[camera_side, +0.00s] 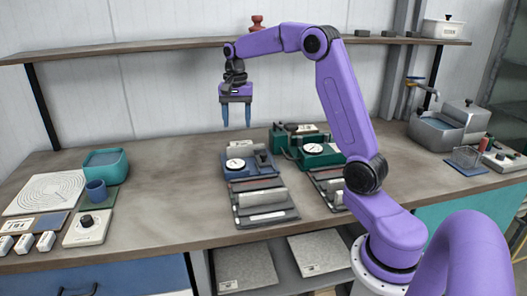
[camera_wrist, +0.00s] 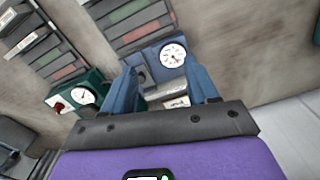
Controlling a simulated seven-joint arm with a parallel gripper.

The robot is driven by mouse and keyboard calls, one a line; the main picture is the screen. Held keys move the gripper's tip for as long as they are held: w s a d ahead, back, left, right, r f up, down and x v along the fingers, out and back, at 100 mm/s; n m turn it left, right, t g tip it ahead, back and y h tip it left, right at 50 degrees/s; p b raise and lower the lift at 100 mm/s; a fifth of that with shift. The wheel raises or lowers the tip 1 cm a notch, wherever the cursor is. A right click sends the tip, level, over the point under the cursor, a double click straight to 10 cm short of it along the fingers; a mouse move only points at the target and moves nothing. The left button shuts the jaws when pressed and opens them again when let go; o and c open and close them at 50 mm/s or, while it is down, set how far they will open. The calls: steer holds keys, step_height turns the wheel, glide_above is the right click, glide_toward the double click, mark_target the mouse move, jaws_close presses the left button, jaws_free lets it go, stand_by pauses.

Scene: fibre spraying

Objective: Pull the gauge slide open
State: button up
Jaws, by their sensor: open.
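A blue gauge unit (camera_side: 250,171) with a round white dial (camera_side: 236,163) stands on the bench, with a flat slotted plate (camera_side: 264,202) in front of it. A green gauge unit (camera_side: 322,158) with its own dial stands to its right. Both show in the wrist view, the blue gauge's dial (camera_wrist: 173,55) between my fingers and the green gauge's dial (camera_wrist: 83,98) to the left. My gripper (camera_side: 236,118) hangs fingers-down above the blue unit, open and empty, touching nothing. Which part is the slide, and its position, I cannot tell.
A grey basin with a tap (camera_side: 437,130) is at the right. A shelf (camera_side: 150,46) runs behind. Bench between tub and blue gauge is clear.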

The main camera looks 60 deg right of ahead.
mark_target(263, 154)
steer(key=d+m, duration=0.6)
steer(key=d, duration=0.9)
step_height(263, 154, down, 18)
steer(key=shift+s+a, duration=0.1)
steer(key=shift+a, duration=0.05)
steer(key=shift+c, duration=0.3)
jaws_close()
steer(key=shift+s+a, duration=1.15)
steer(key=shift+s, duration=0.05)
steer(key=shift+o, duration=0.3)
jaws_free()
steer(key=shift+r, duration=0.1)
